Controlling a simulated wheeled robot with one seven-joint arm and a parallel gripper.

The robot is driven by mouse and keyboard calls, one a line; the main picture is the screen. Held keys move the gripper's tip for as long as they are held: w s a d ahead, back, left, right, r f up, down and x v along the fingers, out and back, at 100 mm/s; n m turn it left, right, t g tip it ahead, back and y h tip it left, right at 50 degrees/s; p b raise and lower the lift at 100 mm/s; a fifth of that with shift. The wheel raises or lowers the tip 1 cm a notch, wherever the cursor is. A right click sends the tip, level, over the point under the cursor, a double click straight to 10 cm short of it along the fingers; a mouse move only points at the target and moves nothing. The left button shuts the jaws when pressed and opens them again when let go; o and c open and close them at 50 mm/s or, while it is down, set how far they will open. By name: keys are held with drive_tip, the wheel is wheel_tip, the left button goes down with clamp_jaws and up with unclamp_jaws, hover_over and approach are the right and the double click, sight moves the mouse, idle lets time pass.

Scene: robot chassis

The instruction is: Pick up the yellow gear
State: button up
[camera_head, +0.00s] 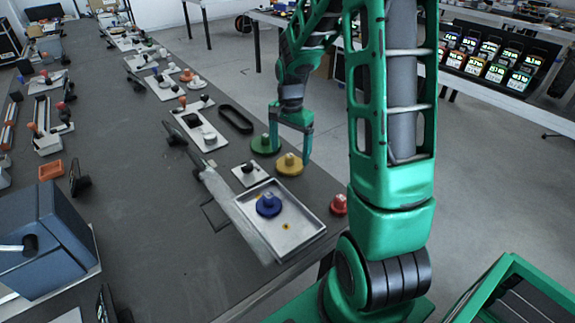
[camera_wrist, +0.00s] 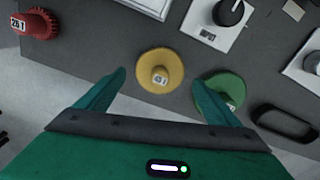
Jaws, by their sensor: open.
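The yellow gear (camera_head: 291,166) lies flat on the dark table near its right edge, with a raised hub. My gripper (camera_wrist: 158,80) is open and empty; in the head view my gripper (camera_head: 291,140) is above and around the yellow gear. I cannot tell whether the fingers touch it. A green gear (camera_head: 264,145) sits close by; in the wrist view the right finger partly covers the green gear (camera_wrist: 228,88).
A metal tray (camera_head: 308,232) holds a blue gear (camera_head: 268,205). A red gear (camera_head: 338,204) stands near the table edge. A black oval belt (camera_head: 236,119) and a plate with a black knob (camera_head: 249,173) lie nearby. Open floor is beyond the edge.

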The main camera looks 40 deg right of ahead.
sight(289, 155)
drive_tip(key=shift+w+f, duration=0.1)
drive_tip(key=shift+f, duration=1.75)
drive_tip(key=c, duration=1.2)
drive_tip(key=shift+r, duration=0.1)
